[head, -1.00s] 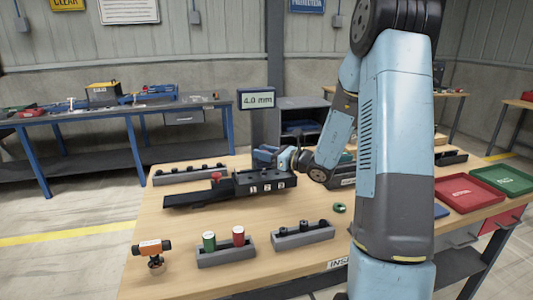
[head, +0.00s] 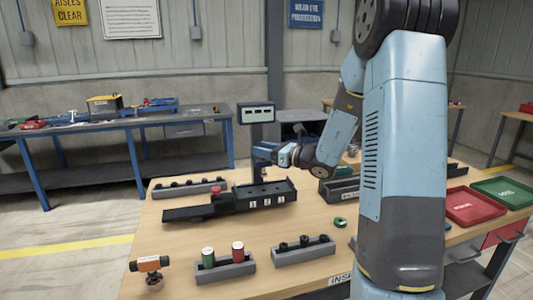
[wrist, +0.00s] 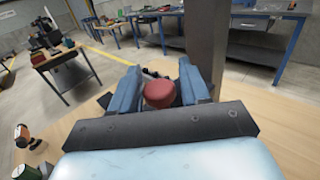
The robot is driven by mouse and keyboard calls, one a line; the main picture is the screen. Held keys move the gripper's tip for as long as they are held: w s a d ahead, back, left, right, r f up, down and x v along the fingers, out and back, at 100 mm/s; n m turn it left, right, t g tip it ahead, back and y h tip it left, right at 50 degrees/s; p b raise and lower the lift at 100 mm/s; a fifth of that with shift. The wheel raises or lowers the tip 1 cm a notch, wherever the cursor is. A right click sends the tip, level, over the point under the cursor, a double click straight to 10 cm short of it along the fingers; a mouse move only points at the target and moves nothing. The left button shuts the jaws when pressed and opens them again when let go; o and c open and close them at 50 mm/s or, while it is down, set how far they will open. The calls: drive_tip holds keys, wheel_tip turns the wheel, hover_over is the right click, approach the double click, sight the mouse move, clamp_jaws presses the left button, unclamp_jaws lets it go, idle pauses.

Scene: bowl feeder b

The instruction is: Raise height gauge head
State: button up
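The height gauge shows in the head view as a dark column (head: 257,138) with a small display (head: 257,113) on top. The display shows short bars instead of a number. My gripper (head: 256,154) is beside the column, above the black fixture (head: 265,189). The gauge column (wrist: 205,40) rises behind the right finger. The gauge head itself is mostly hidden by my gripper.
A red knob (head: 216,189) stands on the fixture, left of my gripper. Grey racks (head: 228,269) and an orange tool (head: 150,264) lie at the front. Red (head: 472,205) and green (head: 505,191) trays are at right. Bare tabletop separates fixture and front racks.

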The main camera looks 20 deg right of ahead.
drive_tip(key=shift+o, duration=0.9)
drive_tip(key=shift+s, duration=0.1)
drive_tip(key=v, duration=1.3)
drive_tip(key=shift+s+d, duration=0.25)
drive_tip(key=shift+f, duration=0.1)
drive_tip(key=s+a+r+n+g+h, duration=0.2)
drive_tip(key=s+a+n+g+h, duration=0.1)
drive_tip(key=s+a+n+g, duration=0.9)
drive_tip(key=s+d+r+n+t+h, duration=0.1)
drive_tip(key=s+r+n+t+h, duration=0.1)
drive_tip(key=s+n+h, duration=0.3)
drive_tip(key=s+d+r+n+t+h, duration=0.2)
drive_tip(key=s+n+h, duration=0.2)
drive_tip(key=s+n, duration=0.5)
drive_tip(key=shift+s+r+n+t+h, duration=0.2)
drive_tip(key=shift+s+n+t+h, duration=0.2)
drive_tip(key=shift+n, duration=0.1)
